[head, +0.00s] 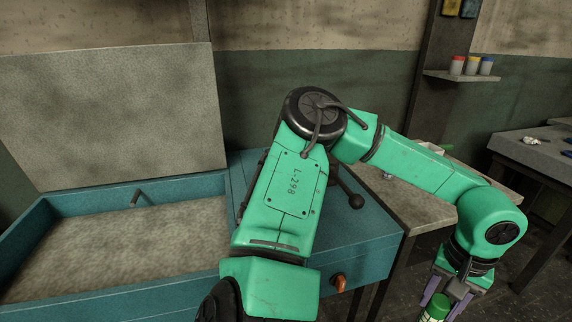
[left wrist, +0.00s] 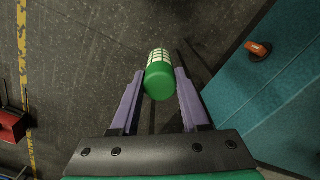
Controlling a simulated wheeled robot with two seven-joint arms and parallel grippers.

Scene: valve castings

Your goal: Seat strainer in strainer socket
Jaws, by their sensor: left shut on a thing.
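The strainer (head: 437,308) is a green cylinder at the bottom right of the head view. In the left wrist view the strainer (left wrist: 160,83) shows a plain green near end and a pale grid on its far part. My left gripper (head: 441,307) has its purple fingers shut on the strainer, one on each side. It holds the strainer in the air above the dark floor, to the right of the teal bench. I cannot make out the strainer socket in either view; my left arm hides part of the bench top. My right gripper is not in view.
A teal bench (head: 374,245) with a sand-filled tray (head: 110,245) and an orange knob (head: 339,283) stands left of the gripper. A grey side table (head: 400,203) lies behind my arm. A red object (left wrist: 12,125) is on the floor, left in the wrist view.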

